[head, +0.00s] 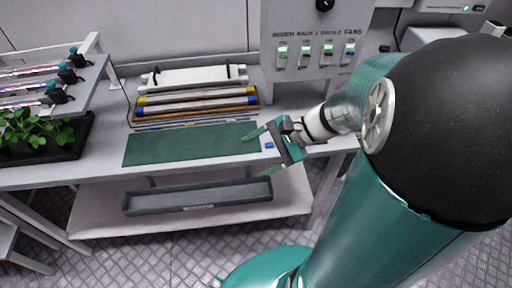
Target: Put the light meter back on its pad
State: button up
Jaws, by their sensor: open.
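My gripper (252,156) is at the right end of the bench, pointing left with its two green fingers spread and nothing held between them. A small blue item (269,145) shows between the fingers, just right of the green mat (190,146). It is too small to tell whether it is the light meter or its pad, and whether it lies on the bench or is nearer to my gripper. I cannot make out any other thing as the light meter or the pad. My gripper and arm hide part of the bench's right end.
Behind the mat lies a tray of tubes (195,103) with yellow and blue ends. A switch panel (318,50) stands at the back right. A dark planter with green plants (45,135) is at the left. A grey trough (197,197) rests on the lower shelf. The mat is bare.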

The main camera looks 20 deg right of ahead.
jog(key=s+a+r+n+t+h, duration=0.1)
jog(key=s+a+r+n+h, duration=0.1)
jog(key=r+n+h, duration=0.3)
jog(key=s+a+r+n+h, duration=0.1)
jog(key=s+r+n+h, duration=0.3)
jog(key=n, duration=0.5)
jog(key=shift+a+r+t+h, duration=0.4)
jog(key=shift+r+h, duration=0.1)
jog(key=shift+r, duration=0.05)
